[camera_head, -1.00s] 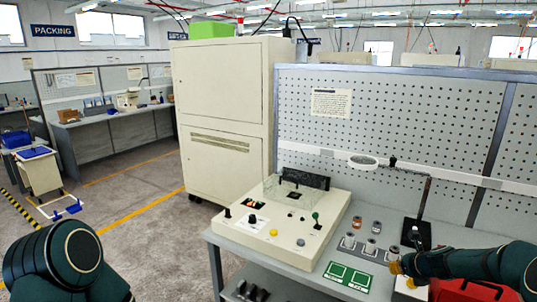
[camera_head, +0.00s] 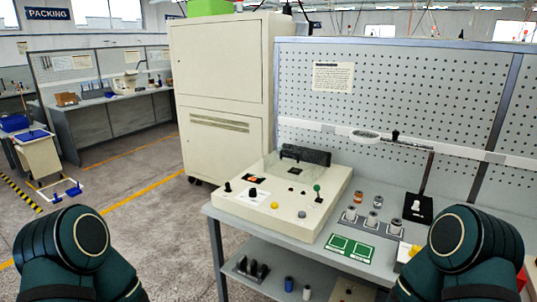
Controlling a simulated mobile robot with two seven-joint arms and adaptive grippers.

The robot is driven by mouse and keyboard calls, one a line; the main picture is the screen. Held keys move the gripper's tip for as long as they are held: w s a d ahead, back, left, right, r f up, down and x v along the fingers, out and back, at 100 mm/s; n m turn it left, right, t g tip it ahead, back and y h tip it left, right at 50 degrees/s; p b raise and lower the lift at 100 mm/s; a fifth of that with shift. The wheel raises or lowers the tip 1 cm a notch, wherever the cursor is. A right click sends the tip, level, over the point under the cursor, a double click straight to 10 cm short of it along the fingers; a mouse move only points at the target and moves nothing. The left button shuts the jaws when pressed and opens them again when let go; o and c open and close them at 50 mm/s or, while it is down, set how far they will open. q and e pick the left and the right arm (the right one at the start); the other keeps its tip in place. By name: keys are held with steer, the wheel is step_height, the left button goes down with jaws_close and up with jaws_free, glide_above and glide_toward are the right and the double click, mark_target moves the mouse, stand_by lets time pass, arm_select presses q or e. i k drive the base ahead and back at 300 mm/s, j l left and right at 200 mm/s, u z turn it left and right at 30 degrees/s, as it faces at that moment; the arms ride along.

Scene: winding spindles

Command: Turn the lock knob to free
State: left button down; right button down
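The cream control console (camera_head: 240,207) stands on the left part of the grey bench. Near its left front are a small black knob (camera_head: 227,187) and a second black knob (camera_head: 252,193) on a white label. I cannot tell which one is the lock knob, nor read its setting. A yellow button (camera_head: 274,205), a green-topped lever (camera_head: 317,188) and a black bar (camera_head: 305,155) are also on the console. My dark green arms show at the lower left and lower right, both apart from the console. Both grippers are out of view.
Several small spools stand right of the console, some on a grey holder (camera_head: 362,224). A green-marked mat (camera_head: 349,248) lies at the bench front. A tall cream cabinet (camera_head: 218,100) stands behind.

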mark_target(415, 249)
steer(key=z, duration=1.15)
